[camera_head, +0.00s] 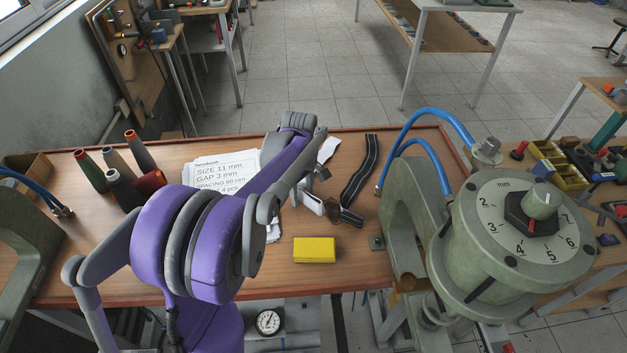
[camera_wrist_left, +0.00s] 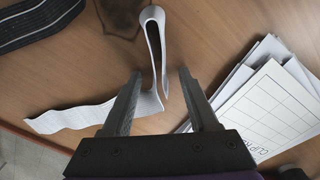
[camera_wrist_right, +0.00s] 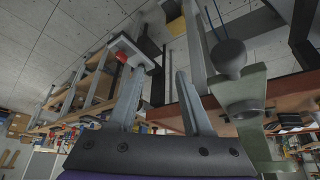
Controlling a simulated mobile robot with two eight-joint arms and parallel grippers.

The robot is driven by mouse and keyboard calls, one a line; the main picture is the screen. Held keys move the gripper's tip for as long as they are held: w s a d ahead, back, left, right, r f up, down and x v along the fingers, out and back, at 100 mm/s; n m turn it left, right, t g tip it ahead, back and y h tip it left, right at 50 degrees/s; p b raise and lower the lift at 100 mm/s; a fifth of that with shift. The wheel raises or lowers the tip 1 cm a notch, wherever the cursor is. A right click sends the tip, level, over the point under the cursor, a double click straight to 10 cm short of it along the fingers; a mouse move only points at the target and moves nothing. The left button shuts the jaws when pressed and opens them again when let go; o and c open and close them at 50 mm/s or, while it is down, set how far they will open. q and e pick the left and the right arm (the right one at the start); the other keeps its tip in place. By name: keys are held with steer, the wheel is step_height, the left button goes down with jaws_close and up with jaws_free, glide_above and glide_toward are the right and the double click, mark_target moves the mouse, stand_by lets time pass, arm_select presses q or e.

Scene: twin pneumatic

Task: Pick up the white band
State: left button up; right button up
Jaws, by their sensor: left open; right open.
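A white band lies on the wooden table in the head view (camera_head: 328,149). Part of it is hidden by my left arm. In the left wrist view the band (camera_wrist_left: 153,42) stands on edge as a narrow folded loop, with a flat tail to the lower left. My left gripper (camera_wrist_left: 160,76) is open above the table, its fingers on either side of the band in that view; I cannot tell if they touch it. In the head view the left gripper (camera_head: 322,173) is mostly hidden by its arm. My right gripper (camera_wrist_right: 160,76) is open and empty, away from the band.
White printed sheets (camera_head: 222,168) lie left of the band, a striped black strap (camera_head: 360,172) right. A yellow block (camera_head: 314,250) is near the front edge. A green machine with a dial (camera_head: 515,225) blocks the right side.

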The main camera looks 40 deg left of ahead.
arm_select(q)
jaws_close()
steer(key=shift+r, duration=0.1)
stand_by(0.4)
